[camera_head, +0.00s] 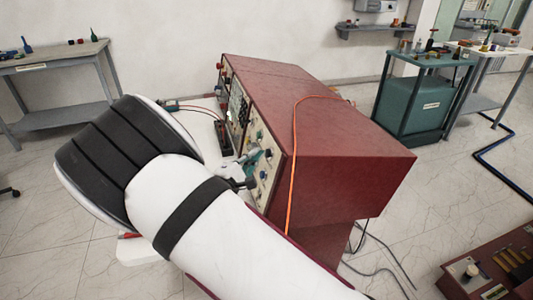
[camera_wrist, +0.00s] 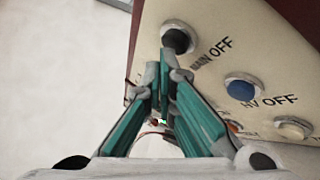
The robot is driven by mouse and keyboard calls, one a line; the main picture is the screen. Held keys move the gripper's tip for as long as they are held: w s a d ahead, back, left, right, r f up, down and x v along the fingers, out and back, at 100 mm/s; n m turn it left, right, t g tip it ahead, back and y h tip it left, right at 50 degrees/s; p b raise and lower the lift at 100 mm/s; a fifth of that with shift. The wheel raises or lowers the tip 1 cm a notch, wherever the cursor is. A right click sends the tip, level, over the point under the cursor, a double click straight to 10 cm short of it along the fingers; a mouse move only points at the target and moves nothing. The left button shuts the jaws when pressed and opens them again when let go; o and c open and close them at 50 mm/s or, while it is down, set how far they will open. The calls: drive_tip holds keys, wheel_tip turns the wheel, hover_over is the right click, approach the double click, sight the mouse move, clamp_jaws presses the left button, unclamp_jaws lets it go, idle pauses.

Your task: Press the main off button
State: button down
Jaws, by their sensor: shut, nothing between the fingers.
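The main off button (camera_wrist: 177,40) is a dark round button in a pale ring, next to its "MAIN OFF" label on the cream panel (camera_wrist: 215,20). My gripper (camera_wrist: 167,72) is shut and empty, with its green-sided fingers together and the tips just below the button in the wrist view. I cannot tell whether the tips touch the button. In the head view my gripper (camera_head: 256,160) is at the front panel of the dark red console (camera_head: 340,140), and my arm partly covers that panel.
A blue button (camera_wrist: 240,88) labelled "HV OFF" and a pale button (camera_wrist: 292,127) sit to the lower right of the main off button. An orange cable (camera_head: 293,150) drapes over the console. A grey table (camera_head: 60,62) stands at the left, a teal cabinet (camera_head: 415,105) at the right.

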drive_tip(key=shift+w+d+f, duration=0.1)
drive_tip(key=shift+w+d, duration=0.05)
drive_tip(key=shift+d, duration=0.25)
idle(0.5)
drive_tip(key=shift+s+a+r, duration=0.15)
drive_tip(key=shift+a, duration=0.3)
drive_tip(key=shift+s+a+r, duration=0.1)
drive_tip(key=shift+a, duration=0.3)
drive_tip(key=shift+s+a+r, duration=0.2)
drive_tip(key=shift+s+a, duration=0.05)
drive_tip(key=shift+a, duration=0.55)
drive_tip(key=shift+s+a+r, duration=0.15)
drive_tip(key=shift+s+a, duration=0.05)
drive_tip(key=shift+a, duration=0.55)
drive_tip(key=shift+s+a+r, duration=0.2)
drive_tip(key=shift+s+a, duration=0.05)
drive_tip(key=shift+a, duration=0.55)
idle(1.2)
